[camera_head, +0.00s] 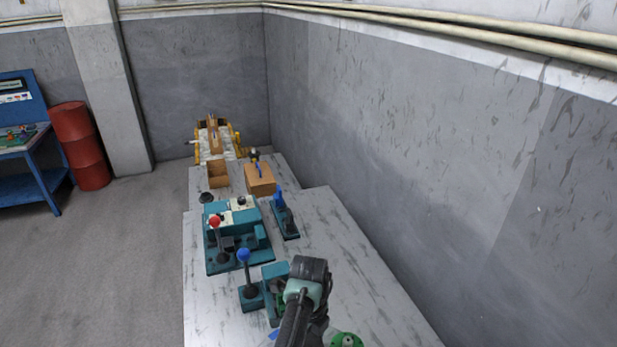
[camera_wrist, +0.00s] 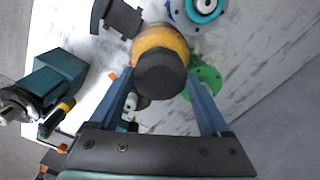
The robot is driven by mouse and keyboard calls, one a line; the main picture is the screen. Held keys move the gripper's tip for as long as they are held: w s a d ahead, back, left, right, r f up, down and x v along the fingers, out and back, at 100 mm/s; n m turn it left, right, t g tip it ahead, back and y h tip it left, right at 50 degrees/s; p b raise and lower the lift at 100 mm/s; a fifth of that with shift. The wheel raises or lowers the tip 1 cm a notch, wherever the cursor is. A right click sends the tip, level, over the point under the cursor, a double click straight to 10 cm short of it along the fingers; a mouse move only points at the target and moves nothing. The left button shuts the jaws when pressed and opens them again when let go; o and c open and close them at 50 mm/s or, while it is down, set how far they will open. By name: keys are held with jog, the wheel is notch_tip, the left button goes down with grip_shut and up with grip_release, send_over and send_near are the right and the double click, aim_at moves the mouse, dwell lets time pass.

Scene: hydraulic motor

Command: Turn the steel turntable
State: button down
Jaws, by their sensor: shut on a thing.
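In the wrist view my gripper (camera_wrist: 160,82) has its two blue fingers on either side of a round yellow part with a black cap (camera_wrist: 160,72), and it is shut on that part. A green flanged part (camera_wrist: 206,82) lies just right of it. A round part with a blue ring (camera_wrist: 204,10) is at the top edge. I cannot pick out the steel turntable for certain; it may be under or behind the held part. In the head view my arm hides most of the gripper, and the green part (camera_head: 346,340) shows at the bottom edge.
On the pale worktable (camera_head: 330,240) stand a teal unit with a red-knobbed lever (camera_head: 215,222), a blue-knobbed lever (camera_head: 244,256) and a teal stand (camera_head: 285,220). Brown boxes (camera_head: 260,182) are farther back. A grey wall (camera_head: 430,170) runs along the right.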

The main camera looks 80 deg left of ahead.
jog(key=shift+w, duration=0.15)
grip_release()
jog(key=shift+r, duration=0.1)
notch_tip(320, 180, up, 13)
dwell(0.4)
dwell(0.5)
